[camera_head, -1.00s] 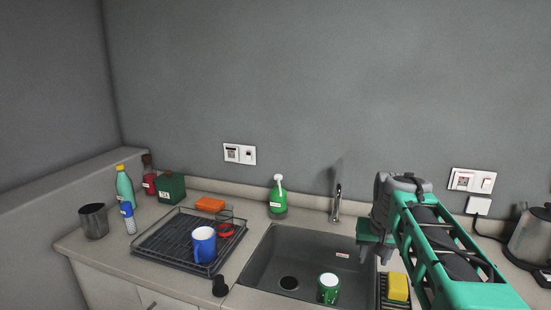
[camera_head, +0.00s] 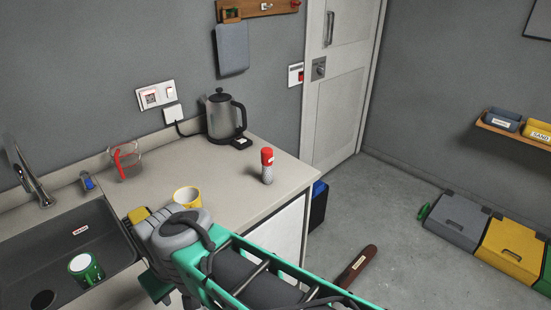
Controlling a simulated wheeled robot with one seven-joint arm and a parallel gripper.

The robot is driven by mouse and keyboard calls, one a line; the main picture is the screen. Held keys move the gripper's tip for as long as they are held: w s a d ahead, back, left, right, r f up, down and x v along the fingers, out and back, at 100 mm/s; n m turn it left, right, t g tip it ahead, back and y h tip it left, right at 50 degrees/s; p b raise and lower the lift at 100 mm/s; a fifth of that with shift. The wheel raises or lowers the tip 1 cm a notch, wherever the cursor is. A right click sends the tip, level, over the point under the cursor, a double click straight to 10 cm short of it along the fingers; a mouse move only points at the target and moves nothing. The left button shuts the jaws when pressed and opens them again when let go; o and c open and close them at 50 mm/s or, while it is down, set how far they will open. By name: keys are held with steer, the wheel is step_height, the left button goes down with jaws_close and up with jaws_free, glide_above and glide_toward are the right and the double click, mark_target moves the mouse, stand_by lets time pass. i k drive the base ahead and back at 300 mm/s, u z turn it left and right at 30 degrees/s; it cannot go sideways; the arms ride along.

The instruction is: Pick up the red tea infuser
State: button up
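The red tea infuser (camera_head: 267,166) stands upright on the countertop, near its right end. It has a red top and a pale, perforated lower body. My gripper (camera_head: 158,288) is at the lower left, above the counter edge beside the sink. It is well to the left of the infuser and apart from it. My own arm hides most of the gripper, so its opening and fingertips do not show clearly.
A yellow mug (camera_head: 187,197) stands between my arm and the infuser. A kettle (camera_head: 225,117) stands behind, near the wall. A clear jug with a red handle (camera_head: 126,161) is further left. The sink (camera_head: 65,246) holds a green mug (camera_head: 86,270). Bare counter surrounds the infuser.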

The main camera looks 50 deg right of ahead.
mark_target(266, 153)
steer(key=z, duration=1.5)
steer(key=i, duration=0.4)
steer(key=u, duration=1.5)
